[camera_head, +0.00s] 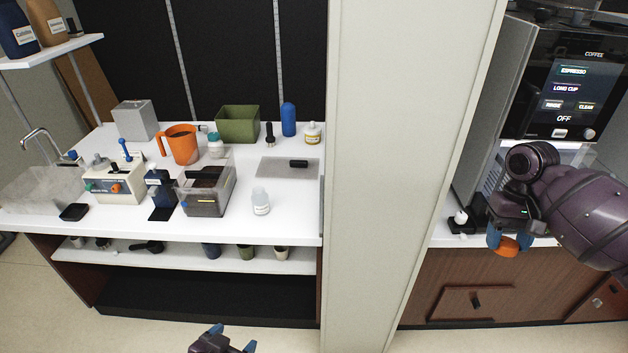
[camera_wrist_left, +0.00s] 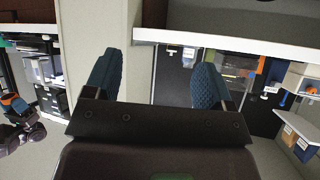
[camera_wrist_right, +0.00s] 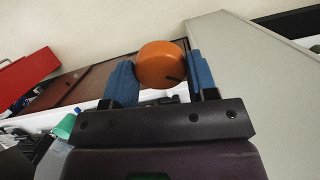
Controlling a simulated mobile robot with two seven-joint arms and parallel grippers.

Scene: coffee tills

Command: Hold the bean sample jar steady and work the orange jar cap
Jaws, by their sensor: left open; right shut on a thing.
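The orange jar cap (camera_head: 508,248) is a round orange disc between the blue fingers of my right gripper (camera_head: 509,240), in front of the counter under the coffee machine. In the right wrist view the cap (camera_wrist_right: 160,65) sits between both fingertips, with a dark mark on its face. No jar shows under it. My left gripper (camera_head: 232,339) is open and empty, low in front of the left counter. A small pale bottle or jar (camera_head: 261,203) stands upright near that counter's front edge; I cannot tell whether it is the bean sample jar.
A grey partition (camera_head: 385,150) separates the left counter (camera_head: 285,225) from the coffee machine (camera_head: 560,90). The left counter holds an orange pitcher (camera_head: 181,147), a green bin (camera_head: 237,124), a clear box (camera_head: 208,192) and a blue bottle (camera_head: 288,120). The floor in front is clear.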

